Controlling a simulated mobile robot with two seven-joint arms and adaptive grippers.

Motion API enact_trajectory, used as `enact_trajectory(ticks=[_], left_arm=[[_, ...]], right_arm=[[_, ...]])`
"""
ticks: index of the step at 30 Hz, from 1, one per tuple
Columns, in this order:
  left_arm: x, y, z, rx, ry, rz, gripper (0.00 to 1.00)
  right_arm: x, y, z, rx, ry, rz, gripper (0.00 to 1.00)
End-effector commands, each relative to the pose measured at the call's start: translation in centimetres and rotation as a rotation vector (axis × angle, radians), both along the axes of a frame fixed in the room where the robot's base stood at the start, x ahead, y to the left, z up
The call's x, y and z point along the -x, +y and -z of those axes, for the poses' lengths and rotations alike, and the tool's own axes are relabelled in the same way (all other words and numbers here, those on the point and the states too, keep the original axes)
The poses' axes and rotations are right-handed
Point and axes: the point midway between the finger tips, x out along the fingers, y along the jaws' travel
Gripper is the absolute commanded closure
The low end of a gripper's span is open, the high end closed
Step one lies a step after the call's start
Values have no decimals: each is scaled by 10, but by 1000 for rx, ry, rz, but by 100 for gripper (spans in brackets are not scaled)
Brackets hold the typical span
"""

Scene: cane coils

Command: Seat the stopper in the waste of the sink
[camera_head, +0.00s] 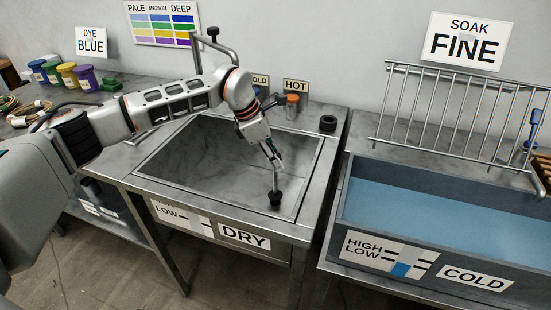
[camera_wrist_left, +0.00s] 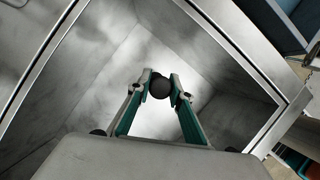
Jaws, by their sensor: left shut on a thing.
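The stopper (camera_head: 275,198) is a black plug on a thin upright stem, seen in the head view over the front right part of the sink basin. My left gripper (camera_head: 275,163) is shut on the top of its stem. In the left wrist view a round black knob (camera_wrist_left: 160,86) sits between the fingertips of my left gripper (camera_wrist_left: 161,90). The sink (camera_head: 314,180) is a grey metal basin with no water visible in it. I cannot make out its waste hole, and cannot tell whether the stopper touches the basin floor. My right gripper is not in view.
A tall bent pipe (camera_head: 197,50) rises behind the sink, with an orange-topped fitting (camera_head: 292,105) at the back. A small black round item (camera_head: 328,123) stands on the right rim. A blue-filled trough (camera_head: 345,205) and metal rack (camera_head: 450,95) stand right. Dye pots (camera_head: 68,75) stand left.

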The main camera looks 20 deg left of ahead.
Motion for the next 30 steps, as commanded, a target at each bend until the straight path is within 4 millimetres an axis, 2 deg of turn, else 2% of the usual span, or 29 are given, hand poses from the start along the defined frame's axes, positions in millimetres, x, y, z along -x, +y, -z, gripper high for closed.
enact_trajectory(ticks=[8, 30], left_arm=[[0, 0, -1, 0, -2, -4, 100], [0, 0, 9, 0, 1, -4, 100]], right_arm=[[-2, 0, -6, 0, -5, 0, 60], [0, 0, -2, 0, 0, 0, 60]])
